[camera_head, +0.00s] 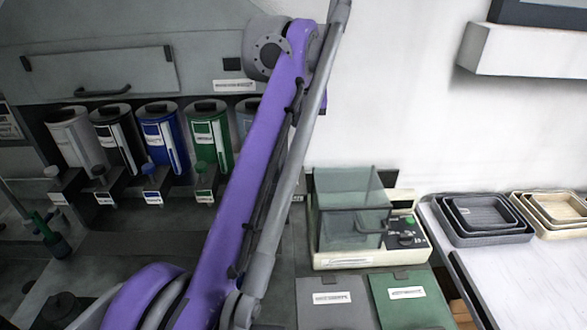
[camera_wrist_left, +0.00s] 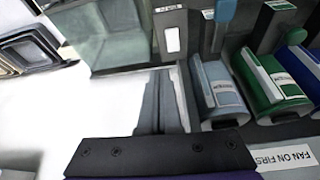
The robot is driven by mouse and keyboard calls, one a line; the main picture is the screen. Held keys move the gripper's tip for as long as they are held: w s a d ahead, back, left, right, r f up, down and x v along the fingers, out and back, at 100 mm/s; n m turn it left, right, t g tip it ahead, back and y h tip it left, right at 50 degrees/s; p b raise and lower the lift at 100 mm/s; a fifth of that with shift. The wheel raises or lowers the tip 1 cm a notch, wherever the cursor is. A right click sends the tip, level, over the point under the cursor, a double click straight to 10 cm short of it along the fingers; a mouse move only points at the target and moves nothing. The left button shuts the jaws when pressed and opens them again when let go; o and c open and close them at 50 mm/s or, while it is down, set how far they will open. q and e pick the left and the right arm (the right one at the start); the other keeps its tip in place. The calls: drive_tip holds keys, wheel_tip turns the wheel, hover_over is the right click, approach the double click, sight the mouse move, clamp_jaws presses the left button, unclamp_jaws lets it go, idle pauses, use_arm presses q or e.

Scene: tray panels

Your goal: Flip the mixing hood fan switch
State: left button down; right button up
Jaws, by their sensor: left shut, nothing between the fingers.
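The hood front (camera_head: 130,50) spans the upper left of the head view. A small black block (camera_head: 232,64) sits above a white label (camera_head: 234,86) on it; I cannot tell whether this block is the fan switch. My left gripper (camera_wrist_left: 161,76) is shut and empty, left of the grey canister (camera_wrist_left: 215,92), in front of the white wall. My purple left arm crosses the head view and hides part of the hood. My right gripper is out of view.
Several labelled canisters, among them a blue one (camera_head: 163,135) and a green one (camera_head: 209,132), stand under the hood with dispensers below. A glass-topped scale (camera_head: 350,262) is right of my arm. Nested trays (camera_head: 455,238) lie farther right.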

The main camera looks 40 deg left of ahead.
use_arm(q)
drive_tip(key=shift+a+r+n, duration=0.25)
drive_tip(key=shift+a+r, duration=0.1)
drive_tip(key=shift+a, duration=0.35)
drive_tip(key=shift+a+r+n, duration=0.25)
drive_tip(key=shift+a+r, duration=0.05)
drive_tip(key=shift+a, duration=0.4)
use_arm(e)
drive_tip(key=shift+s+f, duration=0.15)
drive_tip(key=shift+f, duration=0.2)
use_arm(q)
drive_tip(key=b, duration=0.3)
approach(293, 172)
drive_tip(key=x, duration=0.5)
drive_tip(key=shift+w+a, duration=0.1)
drive_tip(key=shift+w, duration=0.2)
drive_tip(key=shift+f+b, duration=0.3)
drive_tip(key=shift+f, duration=0.4)
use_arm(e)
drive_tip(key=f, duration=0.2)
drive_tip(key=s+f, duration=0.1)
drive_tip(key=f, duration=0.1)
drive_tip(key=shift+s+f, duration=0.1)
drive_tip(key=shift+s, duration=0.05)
use_arm(q)
drive_tip(key=shift+w, duration=0.1)
